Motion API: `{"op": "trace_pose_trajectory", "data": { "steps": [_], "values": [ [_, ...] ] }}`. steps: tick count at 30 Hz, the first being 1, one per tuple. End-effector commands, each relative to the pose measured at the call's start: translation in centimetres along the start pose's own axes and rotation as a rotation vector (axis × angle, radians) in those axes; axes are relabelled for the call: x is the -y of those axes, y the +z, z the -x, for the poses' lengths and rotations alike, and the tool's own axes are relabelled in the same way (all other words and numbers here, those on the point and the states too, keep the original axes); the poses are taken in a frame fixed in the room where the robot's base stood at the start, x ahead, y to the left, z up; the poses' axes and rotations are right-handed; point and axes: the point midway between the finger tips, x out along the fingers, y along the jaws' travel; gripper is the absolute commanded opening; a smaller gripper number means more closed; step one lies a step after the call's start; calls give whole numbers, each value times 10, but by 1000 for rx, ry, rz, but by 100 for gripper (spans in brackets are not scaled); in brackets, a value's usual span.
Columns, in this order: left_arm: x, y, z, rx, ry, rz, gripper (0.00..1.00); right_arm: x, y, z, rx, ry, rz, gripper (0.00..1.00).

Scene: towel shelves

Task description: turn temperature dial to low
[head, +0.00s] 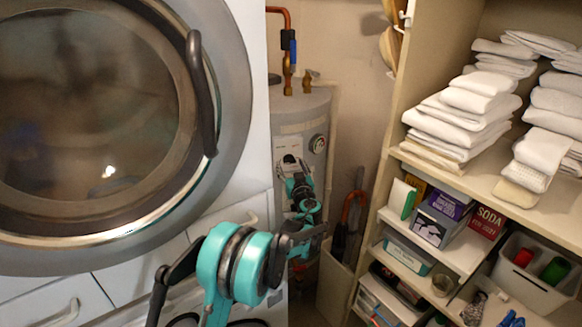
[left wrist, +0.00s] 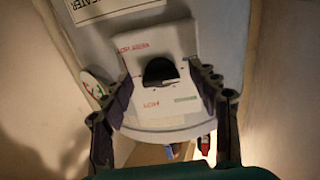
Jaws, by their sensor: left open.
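The water heater (head: 292,115) is a grey cylinder in the corner, and its grey body also fills the top of the left wrist view (left wrist: 195,12). In that view its white control box (left wrist: 150,122) carries the dark temperature dial (left wrist: 160,72), with red HOT lettering around it. My left gripper (head: 296,172) is in front of the heater and partly hides the box in the head view. In the left wrist view the left gripper (left wrist: 160,88) is open, one finger on each side of the box. I cannot tell whether the fingers touch it. My right gripper is not in view.
A washer with a large round door (head: 95,110) stands close on the left. Shelves (head: 395,150) with folded towels (head: 465,110) and boxes are on the right. A round gauge (head: 317,143) sits on the heater, and copper pipes (head: 287,72) rise from its top.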

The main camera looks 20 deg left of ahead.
Motion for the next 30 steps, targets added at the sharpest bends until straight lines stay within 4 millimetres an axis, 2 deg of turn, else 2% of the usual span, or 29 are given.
{"op": "trace_pose_trajectory", "data": {
  "steps": [4, 7, 15, 21, 25, 30],
  "values": [
    [0, 0, 4, 0, 1, -1, 60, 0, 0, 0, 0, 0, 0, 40],
    [-1, -1, 16, 0, 2, -1, 60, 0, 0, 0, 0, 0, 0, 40],
    [-1, 0, 74, 0, 2, 0, 60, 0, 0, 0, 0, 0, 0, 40],
    [-1, 0, 108, 0, 2, 0, 60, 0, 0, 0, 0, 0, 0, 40],
    [0, 0, 118, 0, 0, 0, 60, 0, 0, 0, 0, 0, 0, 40],
    [0, 0, 121, 0, 0, 0, 60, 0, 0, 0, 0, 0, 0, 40]
  ]
}}
